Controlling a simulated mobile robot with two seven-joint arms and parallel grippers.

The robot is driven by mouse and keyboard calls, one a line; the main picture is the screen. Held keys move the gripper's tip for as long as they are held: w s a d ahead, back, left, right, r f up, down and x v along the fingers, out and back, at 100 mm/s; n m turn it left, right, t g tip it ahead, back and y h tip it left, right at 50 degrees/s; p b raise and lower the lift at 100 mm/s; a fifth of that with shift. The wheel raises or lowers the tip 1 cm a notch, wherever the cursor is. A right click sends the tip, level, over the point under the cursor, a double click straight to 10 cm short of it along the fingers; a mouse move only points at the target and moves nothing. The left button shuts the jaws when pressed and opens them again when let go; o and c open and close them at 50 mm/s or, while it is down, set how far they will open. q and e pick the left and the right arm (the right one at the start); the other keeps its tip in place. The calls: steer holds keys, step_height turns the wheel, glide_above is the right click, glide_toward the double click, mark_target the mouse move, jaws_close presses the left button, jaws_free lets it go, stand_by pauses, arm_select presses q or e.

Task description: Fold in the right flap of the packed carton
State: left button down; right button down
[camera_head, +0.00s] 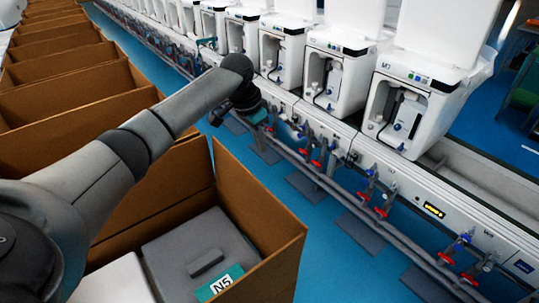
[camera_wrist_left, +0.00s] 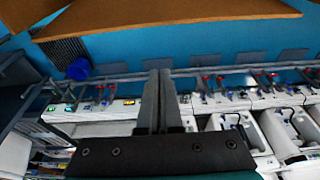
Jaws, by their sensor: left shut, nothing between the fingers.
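The packed carton (camera_head: 284,270) stands open at the bottom of the head view. A grey block with a green N5 label (camera_head: 219,284) and a white piece (camera_head: 115,283) lie inside it. Its right flap (camera_head: 255,198) stands up as a brown panel along the right side. My left arm reaches over the carton from the left. My left gripper is beyond the flap's far end, mostly hidden behind its wrist in the head view. In the left wrist view my left gripper (camera_wrist_left: 159,75) is shut and empty, with a brown cardboard panel (camera_wrist_left: 170,15) apart from its fingertips. My right gripper is not in view.
Several open brown cartons (camera_head: 62,70) stand in a row at the left.

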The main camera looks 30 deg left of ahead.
arm_select(q)
step_height(320, 180, down, 8)
steer(key=s, duration=0.1)
steer(key=shift+s+a+f, duration=0.2)
steer(key=shift+s+a, duration=0.15)
steer(key=shift+s, duration=0.05)
stand_by(0.5)
